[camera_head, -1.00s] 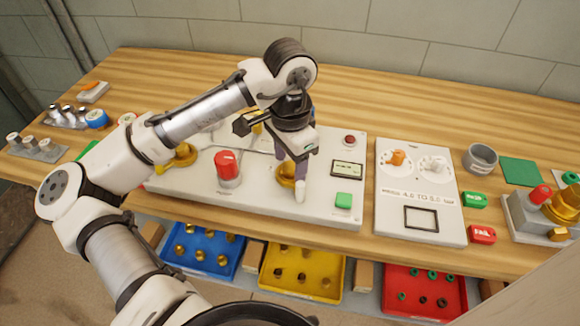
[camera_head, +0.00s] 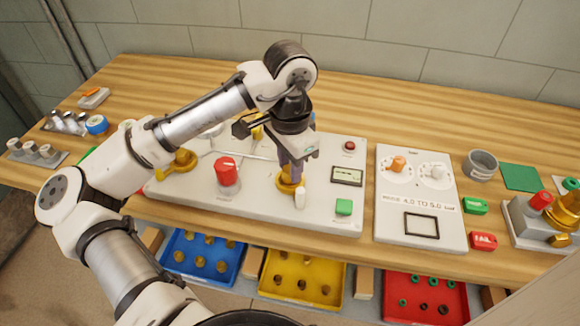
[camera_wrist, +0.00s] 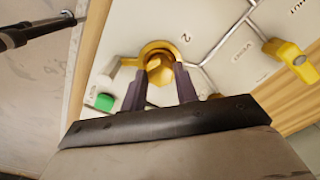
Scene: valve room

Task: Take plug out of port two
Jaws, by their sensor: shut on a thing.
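The plug (camera_wrist: 160,70) is a brass hex piece, seen in the wrist view within the round gold collar of port two (camera_wrist: 148,50), beside a printed "2". My gripper (camera_wrist: 160,88) is shut on the plug, a dark finger on each side. I cannot tell whether the plug is fully seated or raised. In the head view my gripper (camera_head: 291,178) points down at the gold port (camera_head: 284,187) on the white panel, and its fingers mostly hide the plug.
The white panel (camera_head: 265,205) also carries a red knob (camera_head: 227,172), a yellow handle (camera_head: 178,163), a green button (camera_head: 343,207) and a small display (camera_head: 347,176). A gauge board (camera_head: 400,220) lies to the right. Blue, yellow (camera_head: 320,262) and red bins sit below the bench front.

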